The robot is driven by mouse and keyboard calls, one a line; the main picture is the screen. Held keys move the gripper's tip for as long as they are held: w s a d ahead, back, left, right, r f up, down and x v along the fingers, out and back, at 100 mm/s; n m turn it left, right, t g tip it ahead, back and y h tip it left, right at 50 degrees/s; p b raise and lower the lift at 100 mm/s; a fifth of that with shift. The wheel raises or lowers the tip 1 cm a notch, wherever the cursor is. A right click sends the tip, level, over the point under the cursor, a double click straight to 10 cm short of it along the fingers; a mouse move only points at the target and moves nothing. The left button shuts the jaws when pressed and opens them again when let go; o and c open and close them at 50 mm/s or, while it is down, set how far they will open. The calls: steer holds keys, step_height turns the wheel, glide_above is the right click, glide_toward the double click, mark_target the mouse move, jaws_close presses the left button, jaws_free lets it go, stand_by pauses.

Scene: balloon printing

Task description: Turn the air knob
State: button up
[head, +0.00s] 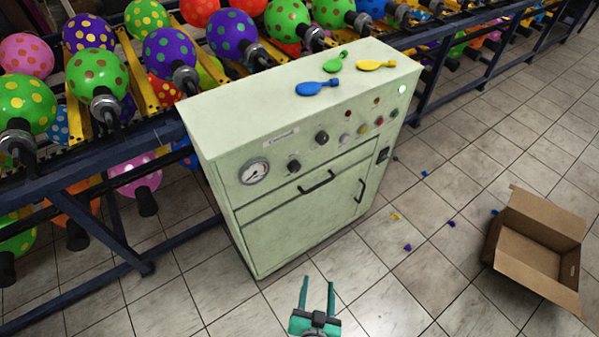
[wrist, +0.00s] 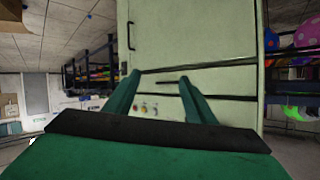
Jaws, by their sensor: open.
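The pale green control cabinet (head: 290,213) stands in the middle of the head view. Its front has a round pressure gauge (head: 254,171), a black knob (head: 293,166) just right of the gauge, and another black knob (head: 321,137) farther right. I cannot read which one is the air knob. My gripper (head: 317,285) is open and empty, low in front of the cabinet and apart from the knobs. In the wrist view, the two teal fingers (wrist: 157,95) are spread before the cabinet front (wrist: 195,35); small coloured buttons (wrist: 146,108) show between them.
Three uninflated balloons (head: 318,88) lie on the cabinet top. Behind it, a blue-framed rack (head: 100,170) carries several dotted balloons. An open cardboard box (head: 535,245) stands on the tiled floor at right, with small coloured scraps (head: 408,247) nearby. The floor between is otherwise clear.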

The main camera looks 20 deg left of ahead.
steer(key=w+a+n+y, duration=0.2)
steer(key=w, duration=0.5)
steer(key=n+g+y, duration=0.2)
steer(key=n+y, duration=0.6)
steer(key=y, duration=0.2)
glide_toward(296, 168)
steer(key=x, duration=0.8)
steer(key=shift+a+f, duration=0.1)
steer(key=c, duration=1)
